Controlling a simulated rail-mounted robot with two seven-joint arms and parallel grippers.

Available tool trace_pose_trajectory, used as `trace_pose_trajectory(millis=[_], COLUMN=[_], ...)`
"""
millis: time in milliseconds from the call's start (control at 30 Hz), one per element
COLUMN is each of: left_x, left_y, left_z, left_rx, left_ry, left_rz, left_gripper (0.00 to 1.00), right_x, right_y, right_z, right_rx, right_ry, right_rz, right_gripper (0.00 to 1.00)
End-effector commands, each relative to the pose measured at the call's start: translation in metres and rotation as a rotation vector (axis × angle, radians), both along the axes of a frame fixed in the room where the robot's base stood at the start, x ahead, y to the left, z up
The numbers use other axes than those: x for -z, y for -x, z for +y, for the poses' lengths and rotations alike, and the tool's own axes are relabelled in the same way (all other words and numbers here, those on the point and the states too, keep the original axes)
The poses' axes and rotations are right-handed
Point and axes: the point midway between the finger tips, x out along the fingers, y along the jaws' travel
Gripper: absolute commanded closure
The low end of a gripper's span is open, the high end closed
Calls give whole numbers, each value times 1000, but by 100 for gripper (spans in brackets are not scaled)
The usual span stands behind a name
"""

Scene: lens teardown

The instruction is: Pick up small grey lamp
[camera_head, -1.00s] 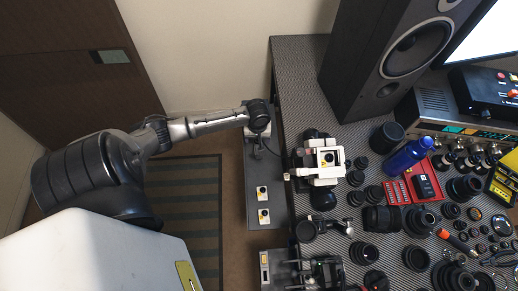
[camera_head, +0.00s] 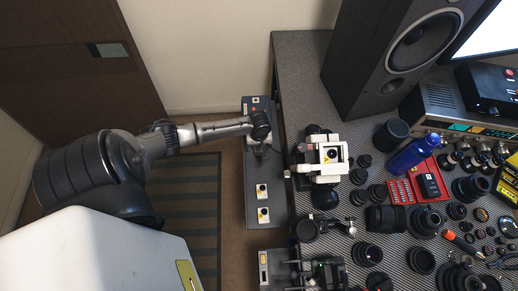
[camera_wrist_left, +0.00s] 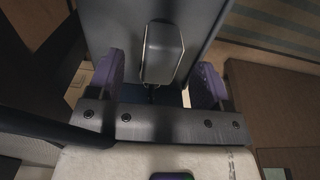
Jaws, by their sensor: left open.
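My left arm comes in from the left and ends over a long grey unit (camera_head: 265,180) beside the table. The left gripper (camera_head: 262,148) is small and dark there, partly hidden by the wrist. In the left wrist view the gripper (camera_wrist_left: 158,85) is open, with a purple finger on each side. A rounded grey block on a short dark stem (camera_wrist_left: 162,52) stands between or just beyond the fingers. It looks like the small grey lamp, but I cannot tell whether it touches a finger. My right gripper is out of view.
The table (camera_head: 300,65) to the right holds a white device (camera_head: 325,160), several lenses, a blue bottle (camera_head: 408,155), a red tray (camera_head: 402,192) and a tall speaker (camera_head: 385,70). A striped rug (camera_head: 190,215) lies on the floor left of the grey unit.

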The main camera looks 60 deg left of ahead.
Motion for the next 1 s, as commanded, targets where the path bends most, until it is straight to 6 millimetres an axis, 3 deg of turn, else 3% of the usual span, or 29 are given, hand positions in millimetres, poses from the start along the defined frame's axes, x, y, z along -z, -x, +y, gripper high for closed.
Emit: trace_pose_trajectory(millis=[100,300,667,1000], left_x=[21,40,44,44], left_y=[0,0,0,0], left_z=[1,1,1,1], left_rx=[0,0,0,1], left_ry=[1,1,0,0], left_rz=[1,0,0,0], left_gripper=[28,28,29,61], right_x=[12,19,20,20], right_y=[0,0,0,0], right_z=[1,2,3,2], right_rx=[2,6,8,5], right_ry=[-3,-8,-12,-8], right_rz=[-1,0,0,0], right_gripper=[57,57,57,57])
